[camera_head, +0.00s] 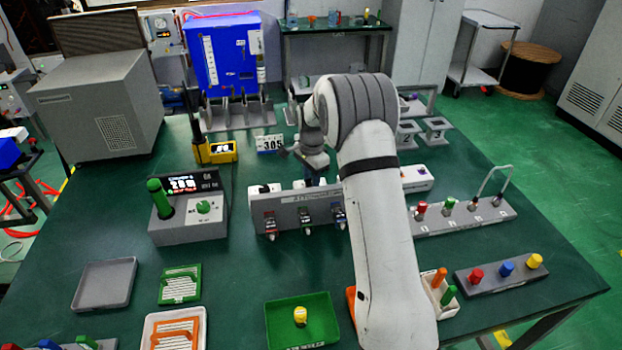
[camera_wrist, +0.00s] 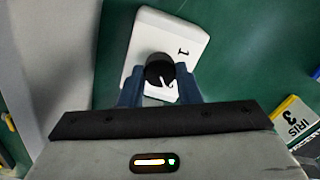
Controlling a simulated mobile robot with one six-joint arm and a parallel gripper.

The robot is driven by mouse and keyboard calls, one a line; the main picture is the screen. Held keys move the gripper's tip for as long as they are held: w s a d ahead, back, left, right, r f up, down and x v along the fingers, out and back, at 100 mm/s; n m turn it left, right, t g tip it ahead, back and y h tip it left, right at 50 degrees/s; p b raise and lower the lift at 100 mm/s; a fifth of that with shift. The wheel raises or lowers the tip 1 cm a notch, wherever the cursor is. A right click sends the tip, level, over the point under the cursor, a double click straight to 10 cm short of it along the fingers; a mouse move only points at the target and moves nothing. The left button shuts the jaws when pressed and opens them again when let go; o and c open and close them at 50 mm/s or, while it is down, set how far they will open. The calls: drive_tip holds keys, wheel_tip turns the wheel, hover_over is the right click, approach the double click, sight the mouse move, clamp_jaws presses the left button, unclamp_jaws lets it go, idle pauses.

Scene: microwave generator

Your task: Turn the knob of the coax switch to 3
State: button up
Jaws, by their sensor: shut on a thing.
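The coax switch (camera_wrist: 149,35) is a white box in the wrist view, tilted in the picture, with a "1" printed on its top. Its round black knob (camera_wrist: 158,66) has a white pointer mark, pointing toward the lower right of the picture. The blue fingers of my gripper (camera_wrist: 159,90) stand on both sides of the knob and are shut on it. The fingers and knob cover part of the switch face, and I cannot read a 3 on it. In the head view my gripper (camera_head: 316,178) points down behind the grey panel, partly hidden by it and my arm.
A grey panel (camera_head: 290,213) with several connectors stands just in front of my gripper. Another white box (camera_head: 262,190) with a black top is left of it. A number card (camera_head: 270,144) stands behind. A green tray (camera_head: 280,318) is at the front.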

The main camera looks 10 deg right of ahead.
idle(0.3)
drive_tip(key=o, duration=1)
drive_tip(key=shift+r, duration=0.1)
wheel_tip(320, 180, up, 7)
drive_tip(key=shift+r, duration=0.35)
